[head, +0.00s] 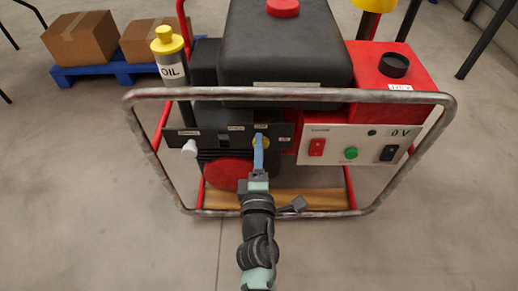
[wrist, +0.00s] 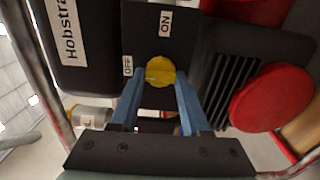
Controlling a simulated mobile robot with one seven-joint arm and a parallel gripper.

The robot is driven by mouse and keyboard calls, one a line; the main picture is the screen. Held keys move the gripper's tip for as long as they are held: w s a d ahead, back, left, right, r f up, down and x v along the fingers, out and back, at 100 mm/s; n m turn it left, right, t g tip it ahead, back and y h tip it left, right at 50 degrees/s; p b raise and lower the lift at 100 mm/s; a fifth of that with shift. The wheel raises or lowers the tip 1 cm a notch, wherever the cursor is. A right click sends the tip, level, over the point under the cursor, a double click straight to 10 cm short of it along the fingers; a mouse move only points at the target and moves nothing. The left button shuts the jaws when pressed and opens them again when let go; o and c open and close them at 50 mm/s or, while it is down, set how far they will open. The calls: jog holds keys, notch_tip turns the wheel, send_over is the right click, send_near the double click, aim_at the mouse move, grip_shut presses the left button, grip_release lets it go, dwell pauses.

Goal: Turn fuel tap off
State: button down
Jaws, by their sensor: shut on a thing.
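The fuel tap is a small round yellow knob (head: 258,141) on the dark panel at the front of the engine. It also shows in the wrist view (wrist: 160,71), with an OFF label (wrist: 127,66) beside it and an ON label (wrist: 165,24) above it in that picture. My gripper (head: 258,152) reaches in from the front, and its blue fingers are shut on the knob from both sides. The fingers hide the knob's sides. I cannot tell which label the knob points to.
A metal tube frame (head: 300,93) surrounds the engine, with its top bar above my gripper. A white knob (head: 189,149) sits left on the panel. A white control panel (head: 340,155) with switches and a "0 V" display stands at the right. Open floor lies in front.

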dwell(0.3)
jog(key=shift+c, duration=1.9)
grip_release()
jog(key=shift+s, duration=0.1)
jog(key=s, duration=1.2)
jog(key=shift+s, duration=0.4)
